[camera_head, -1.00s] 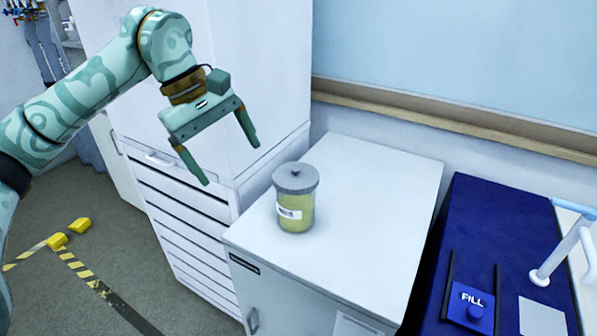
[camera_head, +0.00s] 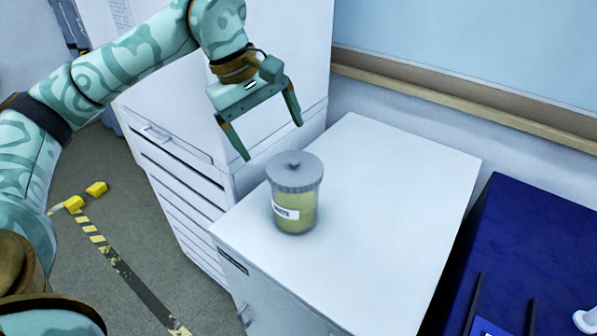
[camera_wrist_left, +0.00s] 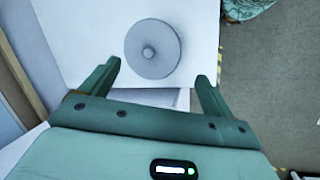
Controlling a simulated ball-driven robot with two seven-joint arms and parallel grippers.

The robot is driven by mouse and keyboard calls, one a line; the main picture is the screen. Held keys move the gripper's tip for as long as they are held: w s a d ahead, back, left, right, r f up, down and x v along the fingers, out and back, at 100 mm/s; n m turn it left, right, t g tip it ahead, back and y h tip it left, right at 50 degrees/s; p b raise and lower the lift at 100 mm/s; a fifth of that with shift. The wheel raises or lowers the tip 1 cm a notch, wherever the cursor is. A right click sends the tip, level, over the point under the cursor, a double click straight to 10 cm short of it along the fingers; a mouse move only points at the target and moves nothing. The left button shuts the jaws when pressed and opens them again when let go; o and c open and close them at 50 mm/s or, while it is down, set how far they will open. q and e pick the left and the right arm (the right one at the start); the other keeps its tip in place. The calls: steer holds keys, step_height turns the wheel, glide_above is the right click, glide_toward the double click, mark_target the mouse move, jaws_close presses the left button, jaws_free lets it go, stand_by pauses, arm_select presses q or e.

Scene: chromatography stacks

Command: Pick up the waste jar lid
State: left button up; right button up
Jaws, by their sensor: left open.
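The waste jar lid (camera_head: 294,172) is a grey disc with a small knob in its middle. It sits on the waste jar (camera_head: 297,214), a clear jar with yellow-green contents and a white barcode label, upright on a white cabinet top. My left gripper (camera_head: 274,141) is open and empty, above and behind the jar, apart from the lid. In the left wrist view the lid (camera_wrist_left: 153,48) shows from above, beyond the fingertips and roughly between their lines. The wrist view's left gripper (camera_wrist_left: 158,70) has nothing between its fingers. My right gripper is not seen.
The white cabinet top (camera_head: 400,190) is clear around the jar. A tall white drawer unit (camera_head: 185,185) stands close behind the left gripper. A blue surface (camera_head: 530,240) lies to the right, and a wall with a wooden rail (camera_head: 450,105) runs behind.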

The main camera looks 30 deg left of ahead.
mark_target(284, 172)
arm_select(q)
steer(key=shift+x, duration=1.1)
steer(key=shift+w+d+f+b, duration=0.15)
steer(key=shift+f+b, duration=0.15)
steer(key=shift+f, duration=0.15)
steer(key=f, duration=0.1)
steer(key=f+b, duration=0.1)
steer(key=f, duration=0.1)
steer(key=f+b, duration=0.1)
steer(key=shift+w+f, duration=0.3)
steer(key=shift+w, duration=0.05)
steer(key=shift+w+d+f, duration=0.1)
steer(key=shift+d+f, duration=0.05)
steer(key=shift+f, duration=0.2)
steer(key=shift+r, duration=0.1)
steer(key=c, duration=1.1)
